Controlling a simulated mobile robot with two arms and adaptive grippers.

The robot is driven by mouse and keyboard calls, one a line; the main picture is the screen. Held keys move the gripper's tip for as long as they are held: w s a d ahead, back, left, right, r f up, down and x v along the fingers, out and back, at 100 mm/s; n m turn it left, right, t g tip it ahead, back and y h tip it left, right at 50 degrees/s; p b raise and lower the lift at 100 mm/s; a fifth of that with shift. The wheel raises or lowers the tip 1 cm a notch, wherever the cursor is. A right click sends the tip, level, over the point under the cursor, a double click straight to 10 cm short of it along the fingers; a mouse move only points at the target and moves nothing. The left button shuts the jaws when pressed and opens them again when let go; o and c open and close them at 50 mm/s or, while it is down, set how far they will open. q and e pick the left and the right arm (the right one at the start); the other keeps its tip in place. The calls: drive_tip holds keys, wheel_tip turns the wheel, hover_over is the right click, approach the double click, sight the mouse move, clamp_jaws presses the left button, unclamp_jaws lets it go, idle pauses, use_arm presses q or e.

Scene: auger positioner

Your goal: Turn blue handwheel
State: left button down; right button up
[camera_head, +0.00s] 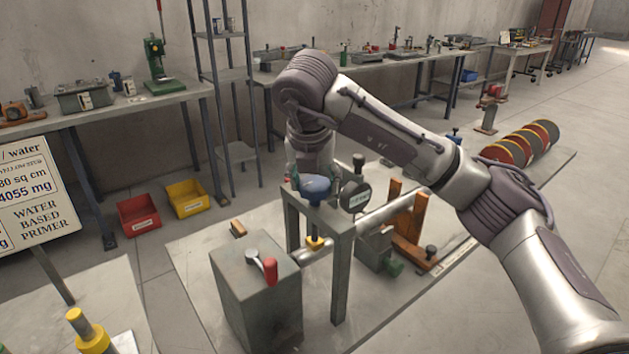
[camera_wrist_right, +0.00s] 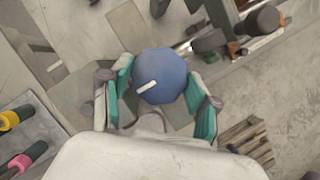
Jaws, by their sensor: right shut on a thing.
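The blue handwheel (camera_head: 314,188) sits on top of a grey metal stand (camera_head: 341,240). In the right wrist view the handwheel (camera_wrist_right: 160,77) is a round blue knob with a white mark on its face. My right gripper (camera_head: 318,176) comes down from above onto the handwheel. In the right wrist view its two green-padded fingers (camera_wrist_right: 161,90) lie on the left and right sides of the knob, shut on it. My left gripper is not in view.
A grey box (camera_head: 255,290) with a red-handled crank (camera_head: 270,271) stands front left of the stand. A long metal tube (camera_head: 385,215) runs right from the stand, past an orange-brown bracket (camera_head: 410,232). Red (camera_head: 139,214) and yellow (camera_head: 187,198) bins sit on the floor behind.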

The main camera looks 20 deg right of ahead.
drive_tip(key=o, duration=1.2)
drive_tip(key=shift+c, duration=0.2)
drive_tip(key=v, duration=1.2)
drive_tip(key=shift+a, duration=0.1)
